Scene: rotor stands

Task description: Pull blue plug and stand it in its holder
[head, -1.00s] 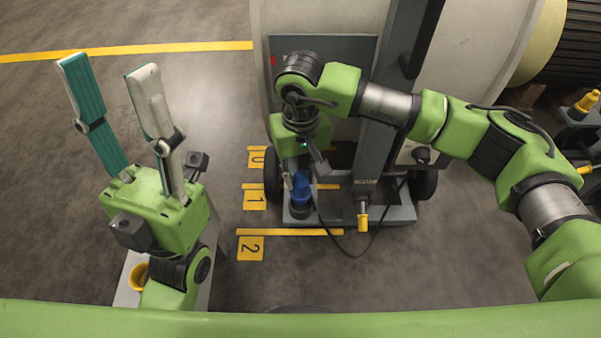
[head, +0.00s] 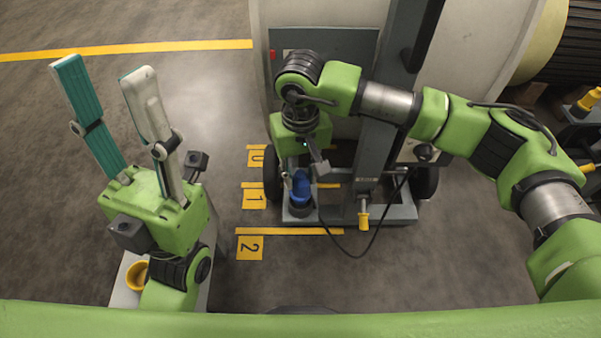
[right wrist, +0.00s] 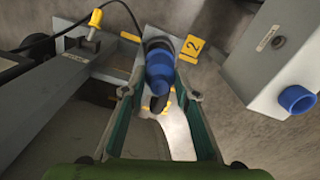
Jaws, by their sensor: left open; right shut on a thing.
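The blue plug (head: 300,187) is upright at the front left of the grey cart base (head: 340,216). In the right wrist view, the plug (right wrist: 160,66) has its far end at a dark grey round holder (right wrist: 155,43) on the base. I cannot tell how deep it sits. My right gripper (head: 303,173) is shut on the plug from above; its fingers flank the plug in the wrist view. My left gripper (head: 103,69) is open and empty, pointing up at the left, far from the plug.
A black cable (head: 370,248) loops from near the plug to the cart's right side. A yellow plug (head: 363,216) stands on the cart. Yellow floor signs, one marked 2 (head: 249,248), lie left. A grey box with a blue ring (right wrist: 297,99) shows in the wrist view.

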